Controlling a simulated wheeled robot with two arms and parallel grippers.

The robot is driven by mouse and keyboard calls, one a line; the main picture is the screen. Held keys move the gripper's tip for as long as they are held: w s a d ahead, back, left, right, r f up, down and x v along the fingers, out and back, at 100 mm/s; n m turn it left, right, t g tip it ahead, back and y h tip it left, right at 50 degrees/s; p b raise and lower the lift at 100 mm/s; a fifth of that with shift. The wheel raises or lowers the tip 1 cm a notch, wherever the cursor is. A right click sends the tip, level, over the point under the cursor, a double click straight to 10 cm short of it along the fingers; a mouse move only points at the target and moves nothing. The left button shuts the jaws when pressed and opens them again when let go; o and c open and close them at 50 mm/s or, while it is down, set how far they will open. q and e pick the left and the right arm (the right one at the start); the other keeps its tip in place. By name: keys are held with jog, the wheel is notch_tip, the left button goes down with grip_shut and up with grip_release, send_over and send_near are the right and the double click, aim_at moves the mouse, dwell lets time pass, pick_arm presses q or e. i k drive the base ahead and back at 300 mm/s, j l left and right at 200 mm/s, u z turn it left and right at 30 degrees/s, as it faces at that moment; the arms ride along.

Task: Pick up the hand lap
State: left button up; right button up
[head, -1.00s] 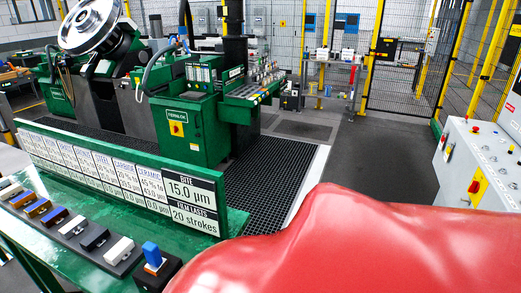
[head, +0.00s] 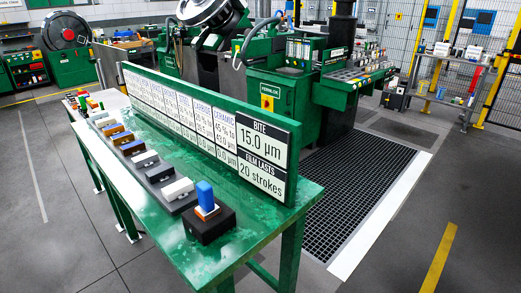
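A small block with an upright blue handle (head: 205,196), likely the hand lap, stands at the near end of a green bench (head: 231,254). It has an orange and white lower part and sits on a black base block (head: 210,226). A row of several small blocks in white, black, blue and brown runs behind it along the bench, among them a white block (head: 177,189). Neither of my grippers is in view.
A long sign board (head: 264,163) stands along the bench's right side, close to the blocks. Behind it are a green machine (head: 284,105) and a black floor grate (head: 356,180). Grey floor (head: 60,225) is open left of the bench.

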aim_at(207, 209)
jog(key=j, duration=1.35)
jog(key=i+j, duration=0.15)
jog(key=j, duration=1.2)
